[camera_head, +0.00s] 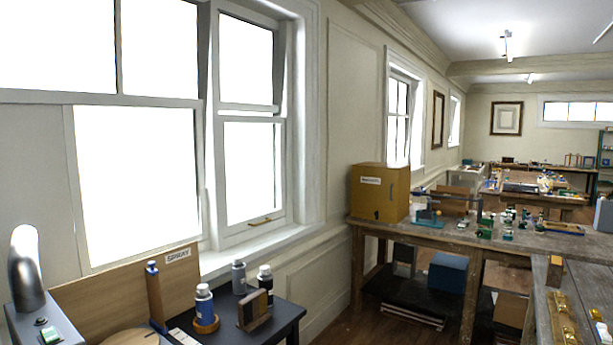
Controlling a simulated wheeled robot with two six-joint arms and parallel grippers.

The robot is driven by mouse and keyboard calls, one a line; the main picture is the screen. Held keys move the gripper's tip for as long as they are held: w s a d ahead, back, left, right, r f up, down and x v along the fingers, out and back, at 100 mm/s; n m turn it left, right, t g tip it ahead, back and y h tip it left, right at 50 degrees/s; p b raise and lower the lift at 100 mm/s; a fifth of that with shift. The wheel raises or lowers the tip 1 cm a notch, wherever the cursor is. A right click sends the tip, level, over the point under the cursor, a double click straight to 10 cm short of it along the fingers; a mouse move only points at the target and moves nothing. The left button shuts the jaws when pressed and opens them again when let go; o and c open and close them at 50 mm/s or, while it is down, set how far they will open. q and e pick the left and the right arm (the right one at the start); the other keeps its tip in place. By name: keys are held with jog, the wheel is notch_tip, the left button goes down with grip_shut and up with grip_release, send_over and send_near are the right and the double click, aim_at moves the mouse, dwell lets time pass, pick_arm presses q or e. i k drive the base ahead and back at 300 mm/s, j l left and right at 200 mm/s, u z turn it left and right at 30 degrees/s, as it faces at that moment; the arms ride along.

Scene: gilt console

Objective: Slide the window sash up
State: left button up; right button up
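The window (250,120) is in the left half of the head view, set in a white frame. Its lower sash (231,232) is white with a bright pane and appears to sit down at the sill (262,250). Neither of my grippers is in view.
Below the window, a dark table (290,306) holds several bottles (204,304) and a wooden board labelled SPRAY (120,290). A grey machine (45,322) stands at the lower left. A yellow-brown cabinet (380,192) sits on a workbench (470,237) to the right.

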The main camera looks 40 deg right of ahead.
aim_at(252, 148)
jog(key=z, duration=1.05)
jog(key=i+l+z, duration=0.1)
jog(key=i+l, duration=0.25)
jog(key=i, duration=0.35)
jog(key=i+l+z, duration=0.1)
jog(key=i+l, duration=0.2)
jog(key=i, duration=0.35)
jog(key=i+l+z, duration=0.15)
jog(key=i, duration=0.55)
jog(key=i+l+z, duration=0.1)
jog(key=i+l, duration=0.2)
jog(key=i, duration=0.4)
jog(key=i+l+z, duration=0.1)
jog(key=i, duration=0.65)
